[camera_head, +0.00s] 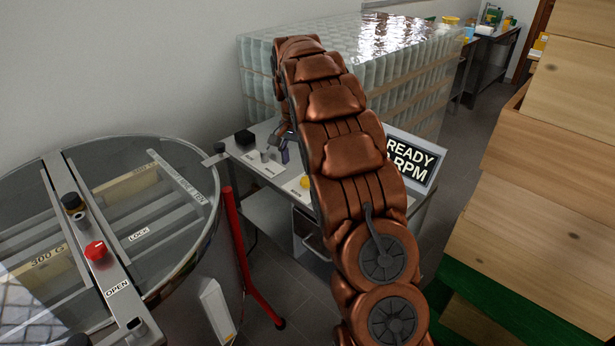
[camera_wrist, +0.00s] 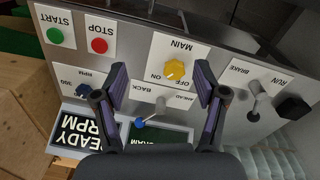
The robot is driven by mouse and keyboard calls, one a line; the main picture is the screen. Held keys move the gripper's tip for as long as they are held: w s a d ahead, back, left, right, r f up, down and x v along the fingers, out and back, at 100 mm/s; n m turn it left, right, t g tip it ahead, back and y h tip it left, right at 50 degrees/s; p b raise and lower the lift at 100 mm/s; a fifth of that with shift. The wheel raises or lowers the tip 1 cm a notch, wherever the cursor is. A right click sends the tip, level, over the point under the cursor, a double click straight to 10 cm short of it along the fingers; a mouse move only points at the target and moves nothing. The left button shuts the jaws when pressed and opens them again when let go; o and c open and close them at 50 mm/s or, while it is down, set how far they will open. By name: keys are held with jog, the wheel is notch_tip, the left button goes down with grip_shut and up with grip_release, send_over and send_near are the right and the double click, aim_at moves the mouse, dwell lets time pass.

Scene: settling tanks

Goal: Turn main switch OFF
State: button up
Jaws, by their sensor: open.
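The main switch is a yellow round knob (camera_wrist: 175,70) on a white plate lettered MAIN, ON and OFF, upside down in the wrist view. I cannot tell clearly which mark the knob points to. In the head view the yellow knob (camera_head: 304,182) shows on the grey panel, left of my arm. My gripper (camera_wrist: 161,76) is open, its two purple-padded fingers apart. In the wrist view the knob appears between the fingers, nearer the right one. The fingers look short of the knob, with no contact visible. In the head view my arm hides most of the gripper.
A glass-lidded drum (camera_head: 180,235) stands left; wooden boxes (camera_head: 550,150) stand right.

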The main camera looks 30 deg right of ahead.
aim_at(307, 182)
jog(key=w+d+f, duration=0.1)
jog(key=w+d, duration=0.1)
jog(key=w+d+f+m, duration=0.1)
jog(key=w+d+f, duration=0.1)
jog(key=w+d+f+m, duration=0.1)
jog(key=w+d+f, duration=0.1)
jog(key=shift+d+f+t+p, duration=0.15)
jog(key=shift+d+t+p, duration=0.15)
jog(key=shift+d, duration=0.1)
jog(key=shift+f+p, duration=1.35)
jog(key=shift+f, duration=2.65)
jog(key=c, duration=1.1)
jog(key=shift+c, duration=0.2)
